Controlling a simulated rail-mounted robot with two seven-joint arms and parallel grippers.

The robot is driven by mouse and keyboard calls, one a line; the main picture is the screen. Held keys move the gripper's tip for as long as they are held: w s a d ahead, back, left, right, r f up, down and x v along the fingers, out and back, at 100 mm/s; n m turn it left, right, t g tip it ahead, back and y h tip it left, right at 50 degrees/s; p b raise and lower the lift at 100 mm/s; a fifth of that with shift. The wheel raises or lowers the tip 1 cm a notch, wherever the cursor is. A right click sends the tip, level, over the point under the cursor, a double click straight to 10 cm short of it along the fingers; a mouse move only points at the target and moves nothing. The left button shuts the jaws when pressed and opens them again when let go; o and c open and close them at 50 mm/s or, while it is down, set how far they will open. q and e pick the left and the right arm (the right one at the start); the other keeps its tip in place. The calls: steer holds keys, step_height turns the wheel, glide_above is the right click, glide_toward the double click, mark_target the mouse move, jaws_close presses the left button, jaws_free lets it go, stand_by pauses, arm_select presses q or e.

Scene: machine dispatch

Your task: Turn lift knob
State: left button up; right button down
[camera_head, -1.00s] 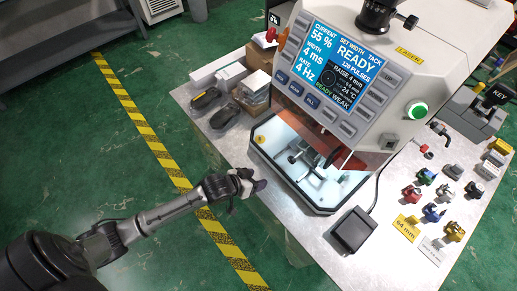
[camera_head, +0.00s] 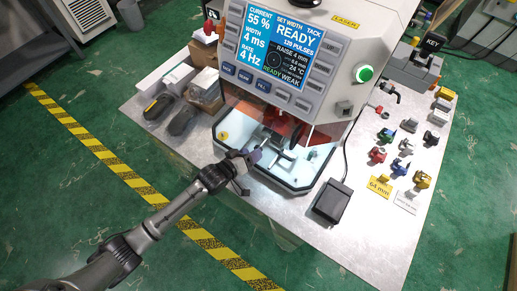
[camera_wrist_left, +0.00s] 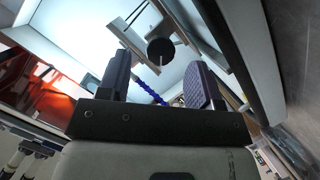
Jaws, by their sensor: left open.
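The machine (camera_head: 316,50) stands on the table with a lit, open work chamber (camera_head: 240,128) at its front. Inside is a metal fixture (camera_head: 276,142). In the left wrist view a round black knob (camera_wrist_left: 160,48) on a thin shaft appears ahead, between the lines of my two fingers; I take it for the lift knob. My left gripper (camera_head: 246,158) is at the chamber's front left edge, pointing in. It also shows in the left wrist view (camera_wrist_left: 160,88), open and empty, apart from the knob. My right gripper is out of view.
An orange shield (camera_wrist_left: 50,88) hangs at the chamber opening. A black foot pedal (camera_head: 332,201) lies right of the chamber. Several small coloured clamps (camera_head: 400,165) lie farther right. Dark mouse-like objects (camera_head: 183,118) lie at left. The table's front strip is clear.

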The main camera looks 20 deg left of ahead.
mark_target(262, 144)
arm_select(q)
steer(key=shift+b+x, duration=0.3)
steer(key=shift+x, duration=1.95)
steer(key=shift+c, duration=0.4)
steer(key=c, duration=0.8)
steer(key=shift+r+m+y+p, duration=0.15)
steer(key=shift+m+y+p, duration=0.4)
steer(key=shift+p, duration=0.6)
steer(key=shift+c, duration=0.2)
steer(key=shift+m+y+p, duration=0.45)
steer(key=shift+m+p, duration=0.5)
steer(key=shift+p, duration=0.05)
steer(key=shift+m+y+p, duration=0.4)
steer(key=shift+m, duration=0.4)
steer(key=shift+m+t+y, duration=0.3)
steer(key=shift+m+y, duration=0.3)
steer(key=shift+m, duration=0.4)
